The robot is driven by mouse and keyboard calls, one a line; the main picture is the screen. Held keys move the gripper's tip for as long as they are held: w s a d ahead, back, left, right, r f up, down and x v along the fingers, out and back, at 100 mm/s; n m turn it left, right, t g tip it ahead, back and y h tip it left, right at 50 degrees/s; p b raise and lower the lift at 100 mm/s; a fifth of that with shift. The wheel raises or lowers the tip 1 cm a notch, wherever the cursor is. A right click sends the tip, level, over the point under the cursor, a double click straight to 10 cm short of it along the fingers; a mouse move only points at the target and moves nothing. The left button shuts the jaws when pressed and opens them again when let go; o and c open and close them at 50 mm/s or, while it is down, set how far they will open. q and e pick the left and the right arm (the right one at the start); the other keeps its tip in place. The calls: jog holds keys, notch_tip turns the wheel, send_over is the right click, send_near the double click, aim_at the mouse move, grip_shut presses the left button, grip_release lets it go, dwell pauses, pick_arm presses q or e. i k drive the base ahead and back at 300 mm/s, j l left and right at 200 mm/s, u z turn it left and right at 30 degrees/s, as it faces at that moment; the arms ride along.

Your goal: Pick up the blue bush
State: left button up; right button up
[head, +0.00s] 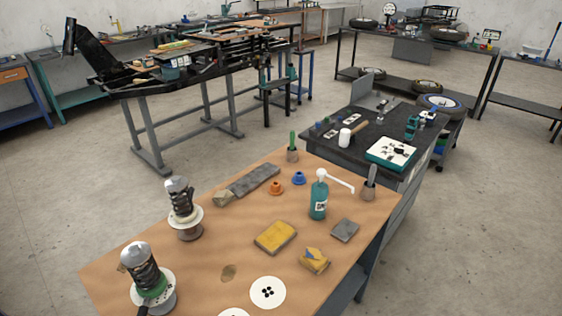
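The blue bush (299,178) is a small flanged ring standing on the wooden table top (200,262). Neither my left nor my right gripper is in the head view.
A grey block (254,180) lies left of the bushes. A green-handled tool stands in a holder (292,155) behind them. A yellow sponge (275,237) lies in front. A dark workbench (345,158) adjoins behind.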

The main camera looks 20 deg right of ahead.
aim_at(299, 179)
jog(key=i+l+u, duration=0.15)
jog(key=l, duration=0.55)
jog(key=i+l+u, duration=0.15)
jog(key=l, duration=0.6)
jog(key=l+u, duration=0.15)
jog(key=l, duration=0.6)
